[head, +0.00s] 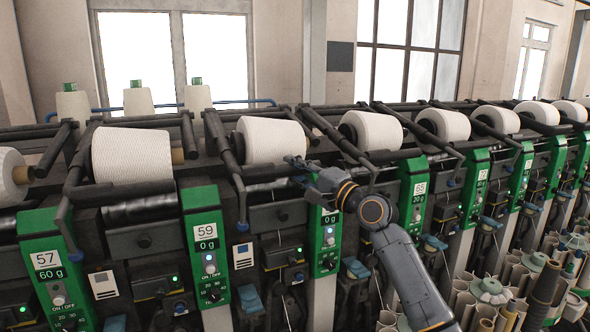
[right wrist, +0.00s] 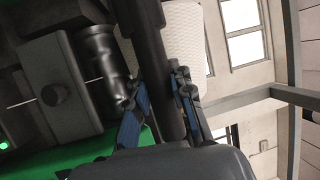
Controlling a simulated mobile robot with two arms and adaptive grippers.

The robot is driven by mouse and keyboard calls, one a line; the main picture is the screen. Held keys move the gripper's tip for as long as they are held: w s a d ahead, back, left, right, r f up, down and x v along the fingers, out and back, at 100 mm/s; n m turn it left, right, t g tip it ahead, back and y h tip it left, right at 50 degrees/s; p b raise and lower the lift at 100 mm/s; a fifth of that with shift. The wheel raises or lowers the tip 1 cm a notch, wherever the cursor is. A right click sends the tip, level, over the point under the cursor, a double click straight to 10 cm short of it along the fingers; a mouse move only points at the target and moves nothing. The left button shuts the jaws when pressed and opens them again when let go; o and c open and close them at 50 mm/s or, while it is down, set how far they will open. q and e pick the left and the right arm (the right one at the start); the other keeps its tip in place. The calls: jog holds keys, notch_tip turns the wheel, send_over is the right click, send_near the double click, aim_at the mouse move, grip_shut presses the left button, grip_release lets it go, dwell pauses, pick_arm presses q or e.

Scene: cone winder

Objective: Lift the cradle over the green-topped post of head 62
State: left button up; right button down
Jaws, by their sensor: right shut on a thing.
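The cradle (head: 265,173) is a dark bar and arm in front of a white yarn package (head: 269,140), left of centre in the head view. My right gripper (head: 298,170) is at the right end of this bar. In the right wrist view, the blue-padded fingers of my right gripper (right wrist: 157,88) are on either side of the dark bar (right wrist: 147,35), shut on it. The green-topped post (head: 324,238) stands just below the gripper and reads 0 g. My gripper hides its head number, so I cannot read 62. My left gripper is out of view.
Neighbouring green panels 59 (head: 206,245) and 57 (head: 50,270) stand to the left, another (head: 412,195) to the right. Other cradle arms and packages (head: 372,131) flank the gripper closely. Cones and tubes (head: 490,292) crowd the lower right.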

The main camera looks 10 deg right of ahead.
jog(key=r+p, duration=0.4)
jog(key=r, duration=0.1)
jog(key=r+p, duration=0.2)
jog(key=r, duration=0.1)
jog(key=shift+s+r+p, duration=0.25)
jog(key=shift+s+p, duration=0.15)
jog(key=shift+f, duration=0.15)
jog(key=c, duration=1.2)
grip_release()
jog(key=shift+d, duration=0.1)
jog(key=shift+o, duration=0.3)
jog(key=shift+s+d, duration=0.1)
jog(key=shift+s, duration=0.15)
jog(key=v, duration=1.2)
